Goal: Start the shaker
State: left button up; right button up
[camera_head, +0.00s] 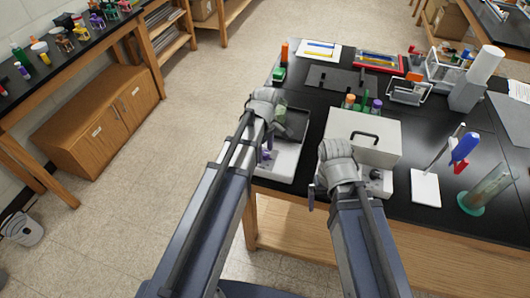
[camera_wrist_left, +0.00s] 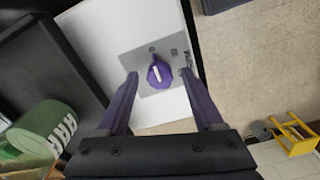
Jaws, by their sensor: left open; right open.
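The shaker is a white unit (camera_head: 284,163) with a dark platform (camera_head: 293,124) on top, at the left end of the black bench. In the left wrist view its white front (camera_wrist_left: 95,35) carries a grey panel with a purple knob (camera_wrist_left: 160,76) that has a white pointer mark. My left gripper (camera_wrist_left: 158,84) is open, with its two purple fingers on either side of the knob; contact cannot be told. In the head view my left wrist hides part of the shaker. My right gripper (camera_head: 312,197) is open near the bench's front edge, mostly hidden by its wrist.
A green marked container (camera_wrist_left: 52,128) is by the platform. A white lidded box with a black handle (camera_head: 362,136) stands right of the shaker. Further right are a white block (camera_head: 425,188) and a glass cylinder (camera_head: 487,190). Floor is open left of the bench.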

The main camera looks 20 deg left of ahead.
pick_arm(q)
grip_shut()
dwell(0.4)
